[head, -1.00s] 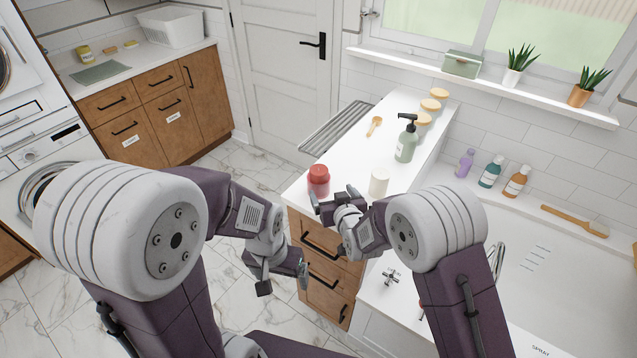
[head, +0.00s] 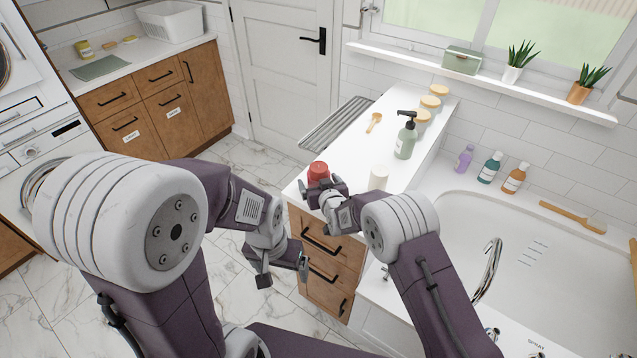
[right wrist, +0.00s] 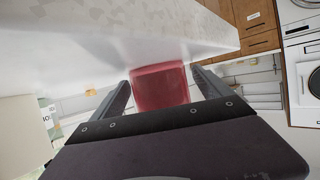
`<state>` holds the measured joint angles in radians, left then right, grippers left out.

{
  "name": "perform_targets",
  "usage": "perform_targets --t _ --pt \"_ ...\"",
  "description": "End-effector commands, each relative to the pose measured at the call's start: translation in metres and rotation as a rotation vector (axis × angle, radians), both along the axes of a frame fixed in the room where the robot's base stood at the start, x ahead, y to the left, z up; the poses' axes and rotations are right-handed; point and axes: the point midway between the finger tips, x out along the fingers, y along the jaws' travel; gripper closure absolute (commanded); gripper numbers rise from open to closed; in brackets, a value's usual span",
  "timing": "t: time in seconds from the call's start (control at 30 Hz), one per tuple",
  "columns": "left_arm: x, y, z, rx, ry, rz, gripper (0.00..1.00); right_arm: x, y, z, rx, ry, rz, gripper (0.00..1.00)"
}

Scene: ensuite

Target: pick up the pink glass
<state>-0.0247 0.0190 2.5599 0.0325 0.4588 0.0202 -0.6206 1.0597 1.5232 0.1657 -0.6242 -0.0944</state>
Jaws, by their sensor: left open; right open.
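The pink glass (head: 318,170) is a small reddish-pink vessel standing on the near left corner of the white counter (head: 350,160). My right gripper (head: 324,186) is open at the glass and hides its lower part in the head view. In the right wrist view, the pink glass (right wrist: 160,87) shows between the two spread fingers of my right gripper (right wrist: 163,92). I cannot tell whether either finger touches it. My left gripper (head: 283,272) is open and empty, low in front of the wooden drawers (head: 325,260).
A white cylinder (head: 378,177) stands just right of the glass. A green pump bottle (head: 405,140), wooden-lidded jars (head: 431,103) and a wooden spoon (head: 374,122) are farther back. The sink (head: 540,240) with its tap (head: 490,270) lies to the right.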

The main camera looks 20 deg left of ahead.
Motion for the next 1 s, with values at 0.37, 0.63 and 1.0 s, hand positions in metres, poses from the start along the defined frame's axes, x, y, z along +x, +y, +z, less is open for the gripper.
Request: perform_targets --t 0.37,0.63,1.0 --pt "0.0 0.0 0.0 0.0 0.0 0.0 0.12 0.003 0.002 -0.002 -0.001 0.0 0.0 0.42" --pt "0.0 0.0 0.0 0.0 0.0 0.0 0.12 0.003 0.002 0.0 0.001 -0.002 0.0 0.82" --pt "0.0 0.0 -0.002 0.0 0.0 0.0 0.12 0.003 0.002 0.019 0.002 -0.004 0.0 0.82"
